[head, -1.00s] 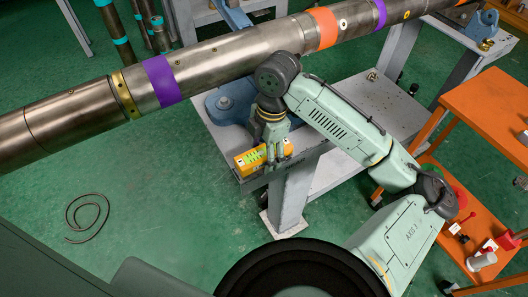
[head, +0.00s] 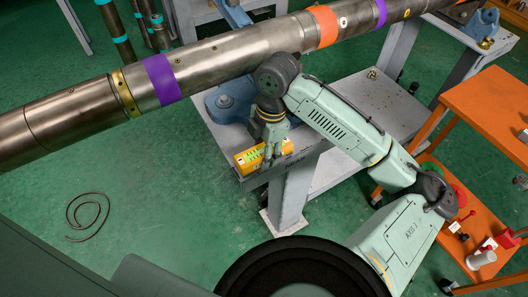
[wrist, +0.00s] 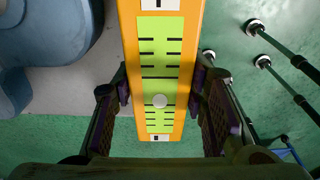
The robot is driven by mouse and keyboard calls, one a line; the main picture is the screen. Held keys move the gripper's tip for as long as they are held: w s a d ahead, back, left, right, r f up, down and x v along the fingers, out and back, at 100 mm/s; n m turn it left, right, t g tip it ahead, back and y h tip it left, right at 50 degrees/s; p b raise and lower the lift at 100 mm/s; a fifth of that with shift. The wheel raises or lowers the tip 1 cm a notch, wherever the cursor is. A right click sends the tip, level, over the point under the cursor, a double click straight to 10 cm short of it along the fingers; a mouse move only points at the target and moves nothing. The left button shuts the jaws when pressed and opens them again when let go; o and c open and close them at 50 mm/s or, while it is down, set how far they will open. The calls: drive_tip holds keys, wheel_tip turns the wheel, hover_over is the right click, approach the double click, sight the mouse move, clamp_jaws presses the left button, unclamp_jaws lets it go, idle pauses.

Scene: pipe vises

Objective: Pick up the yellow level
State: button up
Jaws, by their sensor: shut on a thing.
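The yellow level (head: 248,158) lies at the front edge of the grey vise stand, below the long pipe in the head view. In the wrist view the level (wrist: 190,60) runs lengthwise up the picture, with a green vial face, black marks and a pale round bubble. My gripper (head: 271,163) points down over the level in the head view. In the wrist view its two fingers (wrist: 160,92) stand on either side of the level, shut on it. Whether the level is clear of the stand top cannot be told.
A long steel pipe (head: 225,58) with purple and orange bands crosses above the stand (head: 350,112). A blue vise base (head: 231,103) is close behind the level. An orange cart (head: 480,110) stands at the right. A thin coil (head: 88,212) lies on the open green floor.

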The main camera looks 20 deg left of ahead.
clamp_jaws()
